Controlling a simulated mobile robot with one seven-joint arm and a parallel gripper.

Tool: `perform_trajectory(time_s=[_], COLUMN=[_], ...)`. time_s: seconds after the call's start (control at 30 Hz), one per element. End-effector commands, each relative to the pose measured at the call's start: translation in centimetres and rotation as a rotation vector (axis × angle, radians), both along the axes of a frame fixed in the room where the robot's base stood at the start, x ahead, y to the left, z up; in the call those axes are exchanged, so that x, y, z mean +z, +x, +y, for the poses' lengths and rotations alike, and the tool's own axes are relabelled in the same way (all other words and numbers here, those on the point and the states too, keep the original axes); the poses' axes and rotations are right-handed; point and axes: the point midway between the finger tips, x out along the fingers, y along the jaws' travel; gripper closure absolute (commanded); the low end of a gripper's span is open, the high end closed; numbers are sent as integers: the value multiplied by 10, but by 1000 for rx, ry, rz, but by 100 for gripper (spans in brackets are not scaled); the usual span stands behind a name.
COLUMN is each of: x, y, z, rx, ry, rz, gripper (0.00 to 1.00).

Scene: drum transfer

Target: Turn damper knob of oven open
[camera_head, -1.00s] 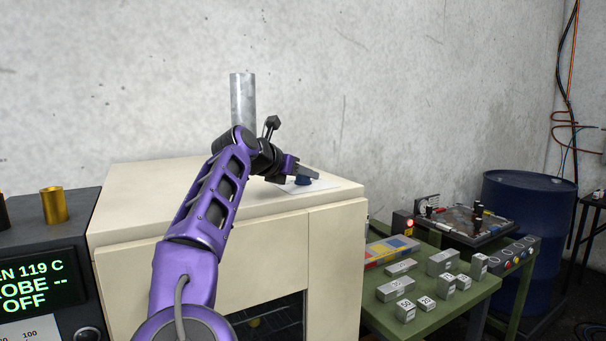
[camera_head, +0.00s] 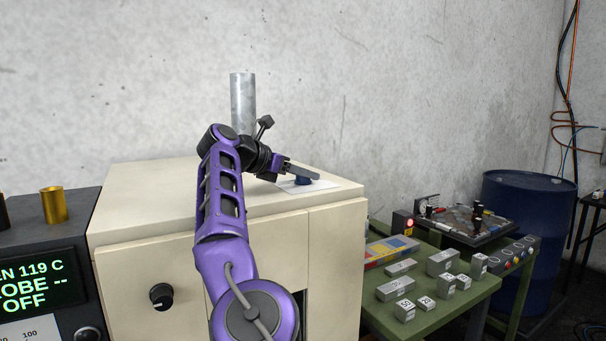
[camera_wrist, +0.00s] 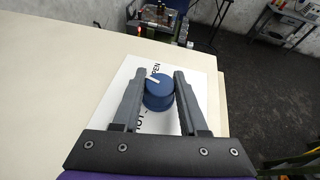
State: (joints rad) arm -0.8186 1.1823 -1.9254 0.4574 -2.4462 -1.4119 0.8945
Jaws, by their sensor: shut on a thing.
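The blue damper knob (camera_wrist: 158,92) sits on a white label plate (camera_wrist: 115,112) on the cream oven top (camera_head: 150,185). The knob carries a white pointer mark, which in the wrist view lies near the word OPEN. My gripper (camera_wrist: 158,88) has one finger on each side of the knob and is shut on it. In the head view the knob (camera_head: 304,182) shows only partly beneath my gripper (camera_head: 302,174). Part of the label's lettering is hidden by the knob and a finger.
A metal flue pipe (camera_head: 242,100) rises from the oven top behind my arm. A black knob (camera_head: 161,296) is on the oven front. A green table (camera_head: 450,300) with metal blocks and a blue drum (camera_head: 530,230) stand to the right.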

Motion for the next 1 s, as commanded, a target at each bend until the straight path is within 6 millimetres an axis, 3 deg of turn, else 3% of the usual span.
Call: perform_trajectory(time_s=[0.57,0.6,0.7,0.77,1.0], x=[-4,-4,-3,-3,-1], y=[0,0,0,0,0], z=[-1,-1,-1,-1,0], rx=[-14,-14,-14,-13,-12], ry=[4,4,3,2,1], rz=[7,8,6,5,2], gripper=[100,54,36,28,28])
